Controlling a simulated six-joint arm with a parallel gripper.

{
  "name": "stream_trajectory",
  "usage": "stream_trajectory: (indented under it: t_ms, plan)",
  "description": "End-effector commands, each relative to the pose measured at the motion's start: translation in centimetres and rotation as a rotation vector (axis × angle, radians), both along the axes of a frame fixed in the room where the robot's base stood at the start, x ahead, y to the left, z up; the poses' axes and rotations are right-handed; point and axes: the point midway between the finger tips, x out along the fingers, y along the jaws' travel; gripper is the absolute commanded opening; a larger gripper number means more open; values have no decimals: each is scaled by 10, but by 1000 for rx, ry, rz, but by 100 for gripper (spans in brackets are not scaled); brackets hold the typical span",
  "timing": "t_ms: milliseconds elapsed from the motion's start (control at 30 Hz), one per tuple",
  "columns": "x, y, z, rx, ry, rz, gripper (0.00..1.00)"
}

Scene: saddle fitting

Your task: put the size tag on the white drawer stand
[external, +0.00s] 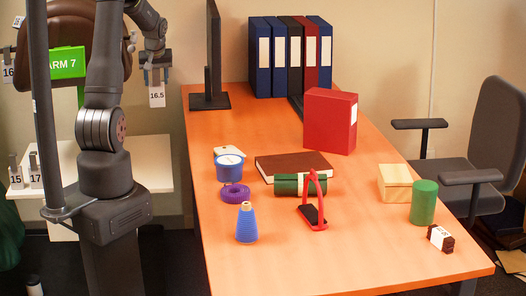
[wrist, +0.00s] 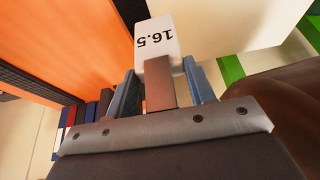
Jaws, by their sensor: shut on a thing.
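The size tag (external: 157,97) is a small white card marked 16.5. It hangs below my gripper (external: 157,76) at the upper left of the external view. In the wrist view the tag (wrist: 157,38) shows beyond a brown block (wrist: 160,82) between the two blue-grey fingers of my gripper (wrist: 163,85). The gripper is shut on the tag's holder. The white drawer stand (external: 152,162) is at the left behind my arm, below the held tag and apart from it. My arm hides part of it.
Tags marked 15 (external: 15,178) and 17 (external: 35,176) stand at the stand's left. A brown saddle (external: 62,22) with a green ARM 7 sign (external: 62,62) is above. The orange desk (external: 215,120) at right holds a monitor (external: 213,60), binders and several small objects.

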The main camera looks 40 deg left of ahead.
Motion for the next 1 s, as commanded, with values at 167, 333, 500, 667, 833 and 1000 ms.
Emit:
stream_trajectory:
  t_ms: [167, 333, 500, 667, 833, 1000]
  plan:
    - [-1, -3, -45, -5, 9, -5, 13]
    - [-1, -4, -93, -5, 12, -7, 13]
    - [-1, -3, -140, -4, 9, -7, 13]
    - [0, -3, -168, -2, 6, -6, 13]
    - [-1, 2, -182, -3, 4, -4, 13]
    - [-5, 34, -201, -4, 5, 0, 13]
